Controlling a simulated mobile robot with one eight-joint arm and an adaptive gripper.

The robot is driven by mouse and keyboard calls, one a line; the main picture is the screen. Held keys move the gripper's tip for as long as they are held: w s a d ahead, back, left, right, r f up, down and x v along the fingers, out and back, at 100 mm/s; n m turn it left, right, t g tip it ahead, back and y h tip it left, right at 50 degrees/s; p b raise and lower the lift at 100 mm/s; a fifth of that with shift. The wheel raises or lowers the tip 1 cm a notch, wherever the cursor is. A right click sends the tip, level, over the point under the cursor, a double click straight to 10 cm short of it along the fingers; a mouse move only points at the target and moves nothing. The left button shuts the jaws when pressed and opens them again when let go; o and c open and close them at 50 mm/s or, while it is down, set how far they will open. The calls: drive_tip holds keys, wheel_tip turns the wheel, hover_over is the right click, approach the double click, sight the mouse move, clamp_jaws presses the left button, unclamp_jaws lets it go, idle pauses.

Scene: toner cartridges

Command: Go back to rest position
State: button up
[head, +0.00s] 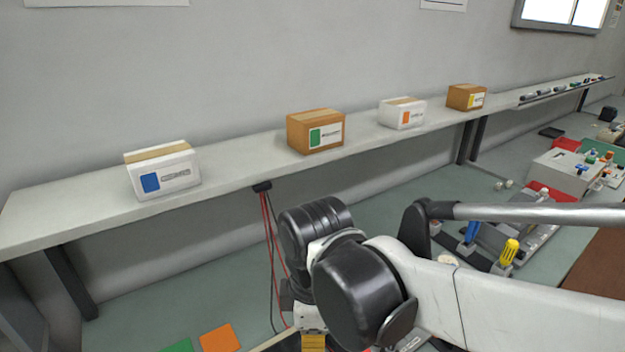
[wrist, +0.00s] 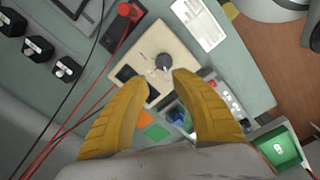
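My gripper (wrist: 160,95) has two yellow ribbed fingers, spread apart with nothing between them in the wrist view. In the head view my arm reaches in from the right, and a yellow part of the gripper (head: 314,343) shows at the bottom edge; the rest is cut off. On the shelf (head: 75,205) stand a white box with a blue mark (head: 163,172), a brown box with a green mark (head: 315,131), a white box with an orange mark (head: 402,113) and a brown box with a yellow mark (head: 466,97).
Below the gripper, the wrist view shows a beige panel with a knob (wrist: 158,60), a red part (wrist: 127,12), cables and a green bin (wrist: 281,149). Green (head: 178,346) and orange (head: 219,338) squares lie on the bench. Tools and a grey case (head: 563,172) stand at right.

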drive_tip(key=d+r+m+t, duration=0.3)
drive_tip(key=d+m+t, duration=0.3)
drive_tip(key=d+m, duration=1.2)
drive_tip(key=shift+w+d+t, duration=0.3)
drive_tip(key=shift+w+d, duration=0.05)
drive_tip(key=shift+d, duration=0.35)
